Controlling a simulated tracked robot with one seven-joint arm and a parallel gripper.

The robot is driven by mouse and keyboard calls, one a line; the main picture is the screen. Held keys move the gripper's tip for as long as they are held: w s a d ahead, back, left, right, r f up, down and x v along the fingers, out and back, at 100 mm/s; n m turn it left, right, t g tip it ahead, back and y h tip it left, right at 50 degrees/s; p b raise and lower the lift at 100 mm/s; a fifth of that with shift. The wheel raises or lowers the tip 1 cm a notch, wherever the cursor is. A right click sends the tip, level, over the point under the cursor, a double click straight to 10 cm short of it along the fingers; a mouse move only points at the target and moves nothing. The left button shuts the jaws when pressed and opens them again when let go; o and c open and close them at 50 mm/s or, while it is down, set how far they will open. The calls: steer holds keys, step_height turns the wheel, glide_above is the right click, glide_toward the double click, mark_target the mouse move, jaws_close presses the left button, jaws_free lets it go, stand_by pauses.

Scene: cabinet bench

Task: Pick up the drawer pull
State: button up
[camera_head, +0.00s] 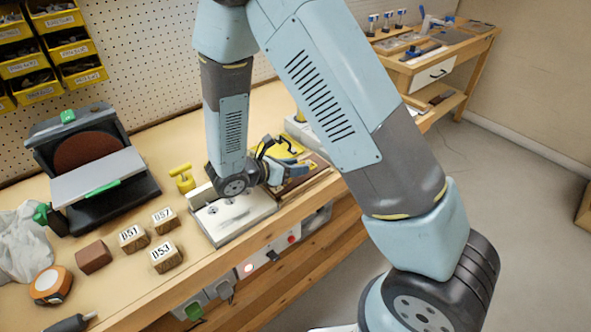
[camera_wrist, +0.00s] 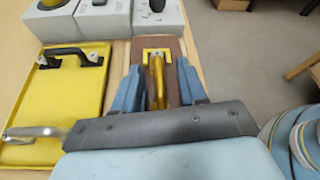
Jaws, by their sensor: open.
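My gripper (camera_wrist: 158,92) is open in the wrist view, its two blue fingers apart over a brown board. Between the fingers is a slim yellow bar-like piece (camera_wrist: 156,68) on the brown board (camera_wrist: 171,47); contact with it cannot be told. On the yellow panel (camera_wrist: 62,104) to the left are a black pull-shaped handle (camera_wrist: 68,53) and a grey metal handle (camera_wrist: 36,132). Which piece is the drawer pull is not clear. In the head view my gripper (camera_head: 290,170) is low over the bench, partly hiding these things.
Grey blocks (camera_wrist: 106,14) stand behind the panel and board. In the head view a white fixture (camera_head: 235,217) lies below my wrist. Numbered wooden blocks (camera_head: 134,238), a disc sander (camera_head: 90,165) and a tape measure (camera_head: 50,286) are farther left. The bench's front edge is close.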

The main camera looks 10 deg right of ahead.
jaws_close()
stand_by(0.5)
